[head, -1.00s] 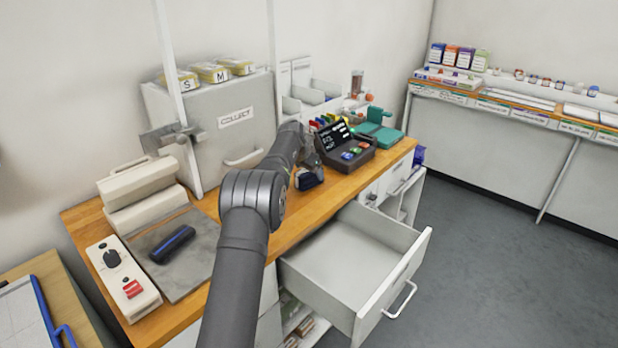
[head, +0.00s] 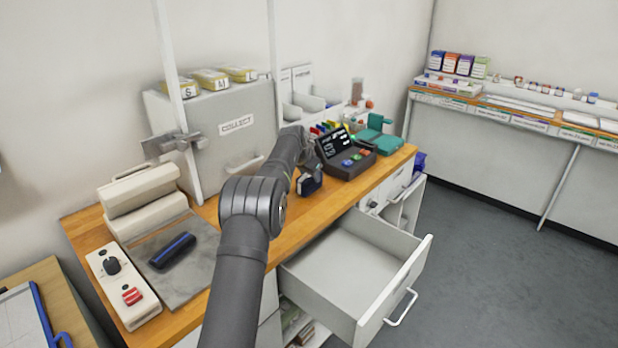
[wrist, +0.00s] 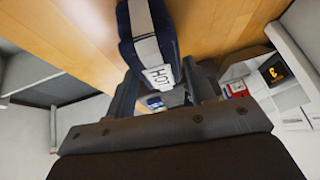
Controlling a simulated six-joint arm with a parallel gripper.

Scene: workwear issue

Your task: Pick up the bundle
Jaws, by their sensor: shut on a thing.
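The bundle is dark navy with a pale band around it. It shows small in the head view (head: 310,183), at the far end of my arm over the wooden counter. In the wrist view the bundle (wrist: 133,22) is at the top, with a white label of black letters partly readable as "HOT". My gripper (wrist: 165,78) is shut on the bundle, one finger on each side of it. In the head view my gripper (head: 306,166) is partly hidden by my own arm. Whether the bundle touches the counter is hard to tell.
A dark blue roll (head: 172,251) lies on a grey mat at the left. A grey cabinet marked COLLECT (head: 228,130) is behind. An empty open drawer (head: 408,268) juts out in front.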

